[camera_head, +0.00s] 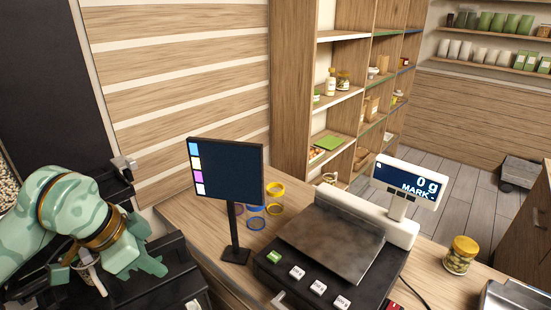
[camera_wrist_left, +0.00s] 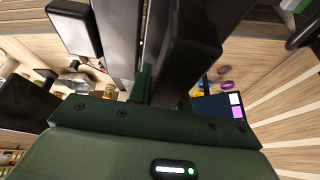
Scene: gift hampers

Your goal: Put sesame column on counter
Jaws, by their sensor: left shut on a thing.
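A clear column of pale, seed-like grains (camera_head: 7,188) shows at the left edge, mostly cut off; I cannot tell whether it is the sesame column. My left gripper (camera_head: 145,266), in mottled green, is low at the left among black stand parts (camera_head: 175,262). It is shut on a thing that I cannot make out. In the left wrist view my green fingers (camera_wrist_left: 145,85) are partly hidden behind dark and grey upright shapes. The wooden counter (camera_head: 184,212) lies to the right of the gripper. My right gripper is in neither view.
On the counter stand a dark screen (camera_head: 226,170), blue and yellow rings (camera_head: 257,208), a scale (camera_head: 330,240) reading 0 g and a gold-lidded jar (camera_head: 460,256). Shelves (camera_head: 340,95) stand behind. Bare counter shows left of the screen and near the jar.

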